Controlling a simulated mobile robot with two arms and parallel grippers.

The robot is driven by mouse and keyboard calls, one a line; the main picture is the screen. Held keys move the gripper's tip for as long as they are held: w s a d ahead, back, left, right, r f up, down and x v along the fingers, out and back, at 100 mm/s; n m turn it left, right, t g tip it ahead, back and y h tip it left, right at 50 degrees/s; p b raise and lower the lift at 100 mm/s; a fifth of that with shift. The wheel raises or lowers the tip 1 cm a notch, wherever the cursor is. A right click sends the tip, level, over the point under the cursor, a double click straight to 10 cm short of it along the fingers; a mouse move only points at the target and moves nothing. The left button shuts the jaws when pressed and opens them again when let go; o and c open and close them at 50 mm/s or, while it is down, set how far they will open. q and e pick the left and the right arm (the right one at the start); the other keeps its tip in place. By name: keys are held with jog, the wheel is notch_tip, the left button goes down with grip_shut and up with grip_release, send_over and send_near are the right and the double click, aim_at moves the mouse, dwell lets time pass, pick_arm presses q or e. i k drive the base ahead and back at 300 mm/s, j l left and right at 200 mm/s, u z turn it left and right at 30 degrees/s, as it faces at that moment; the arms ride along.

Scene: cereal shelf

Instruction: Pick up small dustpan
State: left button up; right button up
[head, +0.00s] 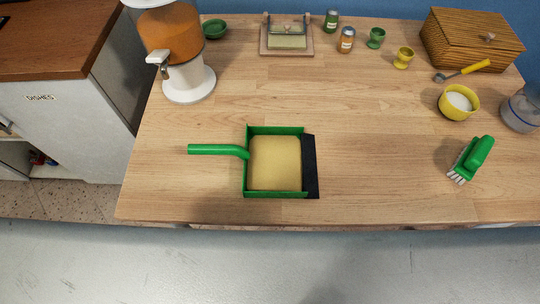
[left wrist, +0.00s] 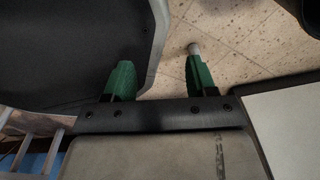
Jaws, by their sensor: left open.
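The small dustpan (head: 249,192) lies flat on the wooden table near its front edge in the head view. It is green with a dark lip on the right side and a tan, sand-coloured surface inside. Its green handle (head: 215,150) points left. My left gripper (left wrist: 157,72) shows only in the left wrist view; its two green-tipped fingers are apart with nothing between them, above a speckled floor and away from the table top. The dustpan does not show in that view. My right gripper is not in view.
A green brush (head: 476,157) lies at the right of the table (head: 380,120). A cereal dispenser (head: 188,82) stands at the back left. A yellow bowl (head: 459,102), a jar (head: 520,110) and a wooden box (head: 470,40) are at the right. The table around the dustpan is clear.

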aim_at(279, 162)
jog(key=k+j+u, duration=0.15)
jog(key=k+u, duration=0.3)
jog(key=k, duration=0.2)
jog(key=k+u, duration=0.1)
jog(key=u, duration=0.3)
jog(key=k+l+u, duration=0.1)
jog(key=u, duration=0.3)
jog(key=k+u, duration=0.1)
jog(key=u, duration=0.25)
jog(key=k+u, duration=0.1)
jog(key=u, duration=0.3)
